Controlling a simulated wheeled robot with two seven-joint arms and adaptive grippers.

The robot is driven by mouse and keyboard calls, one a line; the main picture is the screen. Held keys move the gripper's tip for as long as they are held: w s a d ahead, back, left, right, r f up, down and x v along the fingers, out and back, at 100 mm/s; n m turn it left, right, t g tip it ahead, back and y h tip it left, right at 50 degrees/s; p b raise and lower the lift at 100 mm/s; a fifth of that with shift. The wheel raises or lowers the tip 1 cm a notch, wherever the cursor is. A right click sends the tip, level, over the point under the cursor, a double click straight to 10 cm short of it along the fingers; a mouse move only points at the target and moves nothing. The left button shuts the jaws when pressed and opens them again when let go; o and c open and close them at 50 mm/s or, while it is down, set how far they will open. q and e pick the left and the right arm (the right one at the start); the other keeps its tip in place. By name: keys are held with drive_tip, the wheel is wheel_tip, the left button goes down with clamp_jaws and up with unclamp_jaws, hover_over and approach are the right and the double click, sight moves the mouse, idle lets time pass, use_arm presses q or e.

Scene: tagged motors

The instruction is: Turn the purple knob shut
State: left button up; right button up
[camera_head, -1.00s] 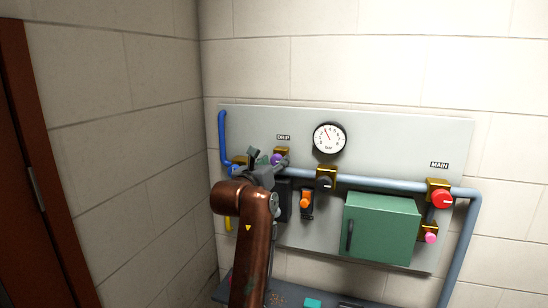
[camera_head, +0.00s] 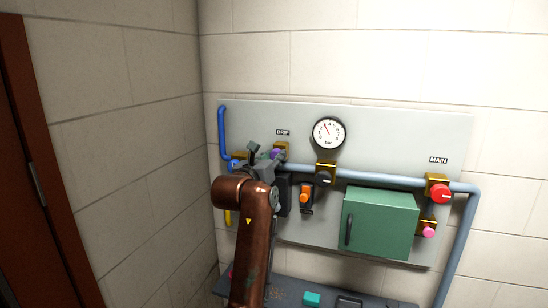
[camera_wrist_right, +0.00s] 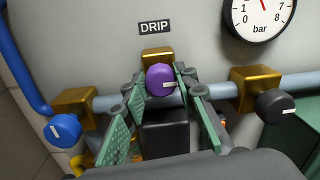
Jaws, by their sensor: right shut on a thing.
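The purple knob (camera_wrist_right: 160,80) sits on a brass valve block under the DRIP label (camera_wrist_right: 154,27). Its white mark points to the right in the wrist view. My right gripper (camera_wrist_right: 159,86) is shut on the purple knob, with one green-padded finger on each side of it. In the head view the purple knob (camera_head: 276,153) is partly hidden by my right gripper (camera_head: 266,156). My left gripper is not in view.
A blue knob (camera_wrist_right: 63,129) is to the left and a black knob (camera_wrist_right: 274,106) to the right. The gauge (camera_head: 328,133), orange handle (camera_head: 304,196), green box (camera_head: 380,224), red knob (camera_head: 440,193) and pink knob (camera_head: 428,232) are further right.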

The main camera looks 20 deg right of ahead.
drive_tip(key=shift+n, duration=0.3)
drive_tip(key=n+b, duration=0.1)
drive_tip(key=n, duration=0.2)
drive_tip(key=shift+f+b, duration=0.1)
drive_tip(key=shift+b, duration=0.25)
drive_tip(key=n+b, duration=0.1)
drive_tip(key=n, duration=0.4)
drive_tip(key=n+b, duration=0.1)
drive_tip(key=n, duration=0.3)
drive_tip(key=shift+n+t, duration=0.4)
drive_tip(key=n, duration=0.5)
drive_tip(key=shift+b, duration=0.35)
drive_tip(key=o, duration=1.1)
drive_tip(key=shift+o, duration=0.2)
drive_tip(key=shift+a+f, duration=0.1)
